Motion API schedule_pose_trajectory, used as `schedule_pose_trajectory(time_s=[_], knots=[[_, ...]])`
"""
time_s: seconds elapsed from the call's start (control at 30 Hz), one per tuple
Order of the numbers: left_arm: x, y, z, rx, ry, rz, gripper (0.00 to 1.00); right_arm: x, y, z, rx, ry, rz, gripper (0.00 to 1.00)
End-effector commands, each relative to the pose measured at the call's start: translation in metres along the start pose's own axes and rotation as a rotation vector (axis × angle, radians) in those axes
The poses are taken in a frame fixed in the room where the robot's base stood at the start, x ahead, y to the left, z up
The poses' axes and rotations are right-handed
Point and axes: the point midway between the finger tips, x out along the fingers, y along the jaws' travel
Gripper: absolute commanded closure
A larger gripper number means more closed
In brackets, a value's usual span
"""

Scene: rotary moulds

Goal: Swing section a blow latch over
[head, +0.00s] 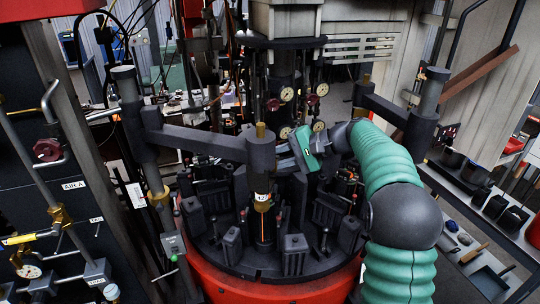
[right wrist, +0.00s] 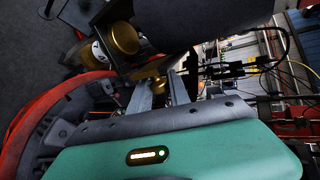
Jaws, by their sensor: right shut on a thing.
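The section A blow latch appears to be the dark grey arm (head: 205,143) running from the left post to a thick cylindrical end with a brass pin on top, over the round mould table. Below that end hang a small white label and a brass fitting (head: 262,206). My right gripper (head: 282,156) reaches in from the right, its fingers at the right side of the cylindrical end. In the right wrist view, the fingers (right wrist: 160,92) point at a dark part with brass fittings (right wrist: 124,38). Their exact contact is partly hidden. My left gripper is not in view.
The round table (head: 235,262) has a red base (head: 215,289) and several dark upright mould blocks. A second dark arm (head: 385,105) runs to the right post (head: 425,115). Gauges (head: 287,94) and pipes fill the centre back. A tool shelf stands at right.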

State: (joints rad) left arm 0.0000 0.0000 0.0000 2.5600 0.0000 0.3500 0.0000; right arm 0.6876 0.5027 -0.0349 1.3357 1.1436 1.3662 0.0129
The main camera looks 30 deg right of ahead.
Motion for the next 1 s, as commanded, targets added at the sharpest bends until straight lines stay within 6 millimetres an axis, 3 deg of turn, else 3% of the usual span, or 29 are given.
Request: schedule_pose_trajectory(time_s=[0.37,0.4,0.43,0.73,0.87,1.0], knots=[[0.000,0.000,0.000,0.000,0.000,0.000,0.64,0.000,0.002,-0.001,0.005,-0.001,0.003,1.00],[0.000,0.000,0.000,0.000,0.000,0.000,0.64,0.000,0.002,-0.001,0.005,-0.001,0.004,0.73],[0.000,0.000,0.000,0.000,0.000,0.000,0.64,0.000,0.002,-0.001,0.005,-0.001,0.004,0.69],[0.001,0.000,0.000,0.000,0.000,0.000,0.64,-0.003,0.002,-0.001,0.003,0.001,0.002,0.69],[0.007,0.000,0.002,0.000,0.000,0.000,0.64,-0.022,0.003,-0.002,0.002,0.004,0.001,0.69],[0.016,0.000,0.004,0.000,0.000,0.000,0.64,-0.061,0.004,-0.003,0.003,0.006,0.001,0.69]])
